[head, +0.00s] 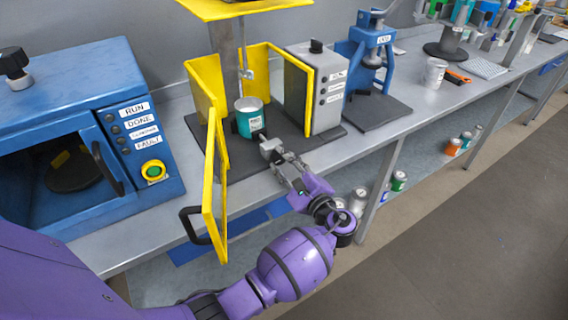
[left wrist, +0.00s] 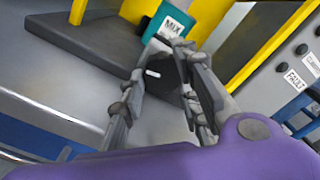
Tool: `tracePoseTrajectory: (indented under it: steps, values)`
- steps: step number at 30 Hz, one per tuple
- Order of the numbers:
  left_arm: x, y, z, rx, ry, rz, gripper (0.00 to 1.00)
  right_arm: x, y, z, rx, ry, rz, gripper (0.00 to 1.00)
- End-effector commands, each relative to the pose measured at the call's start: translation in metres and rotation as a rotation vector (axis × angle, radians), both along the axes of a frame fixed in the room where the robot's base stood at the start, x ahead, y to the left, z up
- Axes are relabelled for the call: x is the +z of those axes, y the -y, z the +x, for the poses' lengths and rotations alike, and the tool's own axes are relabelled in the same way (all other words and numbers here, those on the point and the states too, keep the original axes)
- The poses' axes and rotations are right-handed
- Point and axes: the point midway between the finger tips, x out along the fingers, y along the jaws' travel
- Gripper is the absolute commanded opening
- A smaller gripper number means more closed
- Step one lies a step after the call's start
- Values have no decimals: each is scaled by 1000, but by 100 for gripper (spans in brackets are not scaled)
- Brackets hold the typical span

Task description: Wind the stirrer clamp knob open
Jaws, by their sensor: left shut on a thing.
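The stirrer stands on a dark base plate (head: 236,172) with yellow guard panels around it. My left gripper (head: 270,152) is at the front of the plate, just before the can. In the left wrist view, its fingers close around a dark round knob (left wrist: 160,73) with a white mark. The fingers and my wrist hide most of the knob in the head view. My right gripper is out of view.
A yellow guard door (head: 209,190) with a black handle stands swung out left of my arm. A grey control box (head: 326,92) is close on the right. A blue oven-like machine (head: 70,120) stands left, a blue press (head: 371,55) farther right.

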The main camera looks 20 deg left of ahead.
Motion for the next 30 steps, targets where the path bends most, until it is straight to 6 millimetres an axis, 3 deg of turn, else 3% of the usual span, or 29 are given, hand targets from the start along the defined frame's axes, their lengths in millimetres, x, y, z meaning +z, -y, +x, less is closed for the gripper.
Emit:
tracePoseTrajectory:
  steps: [1, 25, 26, 30]
  values:
    - [-9, -1, -3, 5, 8, -22, 4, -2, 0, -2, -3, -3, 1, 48]
    - [-11, -1, -3, 7, 113, -108, 4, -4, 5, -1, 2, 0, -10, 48]
    - [-11, -1, -3, 7, 113, -108, 31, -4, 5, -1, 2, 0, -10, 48]
    - [-11, 0, -3, 5, 114, -107, 46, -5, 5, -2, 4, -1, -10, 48]
